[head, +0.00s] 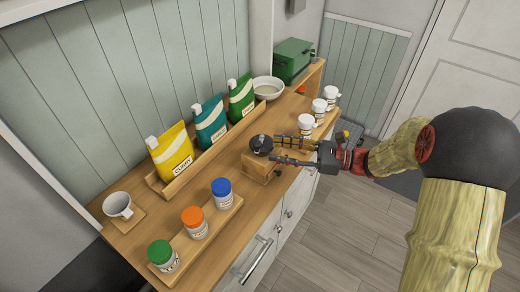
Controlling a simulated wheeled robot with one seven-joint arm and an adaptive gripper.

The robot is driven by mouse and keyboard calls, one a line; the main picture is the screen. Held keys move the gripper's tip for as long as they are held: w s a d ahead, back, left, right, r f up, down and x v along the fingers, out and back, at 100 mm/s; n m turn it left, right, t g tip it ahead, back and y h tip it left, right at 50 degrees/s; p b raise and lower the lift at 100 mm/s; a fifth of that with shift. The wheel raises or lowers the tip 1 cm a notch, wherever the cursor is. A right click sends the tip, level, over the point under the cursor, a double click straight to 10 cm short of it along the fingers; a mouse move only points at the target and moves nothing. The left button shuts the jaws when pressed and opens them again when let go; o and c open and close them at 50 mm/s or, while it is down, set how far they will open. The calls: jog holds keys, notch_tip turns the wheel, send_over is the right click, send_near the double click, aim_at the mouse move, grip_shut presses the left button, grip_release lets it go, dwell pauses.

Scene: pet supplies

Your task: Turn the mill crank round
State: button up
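The mill (258,168) is a small wooden box with a dark round top, standing near the front edge of the wooden counter. Its crank cannot be clearly told apart from the dark top and my fingers at this size. My gripper (274,150) reaches in from the right at the height of the mill's top. Its two dark fingers are spread apart, one farther back and one nearer, with their tips close to the right side of the top. Whether they touch the mill or have the crank between them I cannot tell.
Yellow, teal and green pouches stand in a wooden rack (160,187) behind the mill. Jars with green, orange and blue lids stand on a board (216,222) at the front left. White jars (318,110) line the right edge. A bowl (268,88) and green box (293,60) are behind.

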aim_at(257, 142)
jog(key=shift+m, duration=0.3)
jog(key=x, duration=0.2)
jog(key=b+x, duration=0.1)
jog(key=x, duration=0.2)
jog(key=b+x, duration=0.1)
jog(key=x, duration=0.1)
jog(key=shift+w+a, duration=0.1)
jog(key=shift+w, duration=0.4)
jog(key=shift+c, duration=1.1)
jog(key=c, duration=0.8)
grip_shut()
